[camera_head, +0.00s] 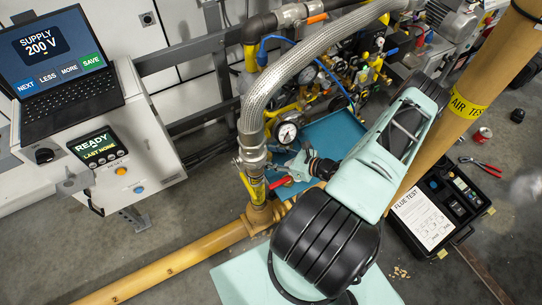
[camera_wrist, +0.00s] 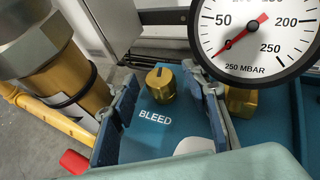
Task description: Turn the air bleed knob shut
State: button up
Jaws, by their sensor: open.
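The air bleed knob (camera_wrist: 161,82) is a small brass knob with a dark mark on top. It stands on a blue panel (camera_wrist: 165,145) above the white word BLEED. In the wrist view my gripper (camera_wrist: 160,98) is open, with one finger to the left of the knob and one to the right. A gap shows on the left; the right finger looks close, and I cannot tell whether it touches. In the head view my gripper (camera_head: 303,165) is low beside the blue panel (camera_head: 342,130), and I cannot make out the knob there.
A pressure gauge (camera_wrist: 258,32) marked 250 MBAR is just right of my gripper. A second brass fitting (camera_wrist: 240,101) is beside the right finger. A thick brass-coloured pipe fitting (camera_wrist: 62,75) and a red handle (camera_head: 281,182) are at the left. A braided hose (camera_head: 290,65) passes above.

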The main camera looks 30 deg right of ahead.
jog(key=shift+c, duration=0.4)
grip_shut()
jog(key=shift+a+r+m+t+h+p, duration=0.1)
jog(key=shift+m+t+h+p, duration=0.15)
jog(key=shift+m+h+p, duration=0.3)
jog(key=shift+a+r+m+t+h+p, duration=0.1)
jog(key=shift+m+t+h+p, duration=0.15)
jog(key=shift+m+h+p, duration=0.25)
jog(key=c, duration=1.1)
grip_release()
jog(key=shift+f+m+h+p, duration=0.2)
jog(key=shift+m+h+p, duration=0.3)
jog(key=shift+m+h, duration=0.05)
jog(key=shift+o, duration=0.4)
grip_release()
jog(key=shift+s, duration=0.15)
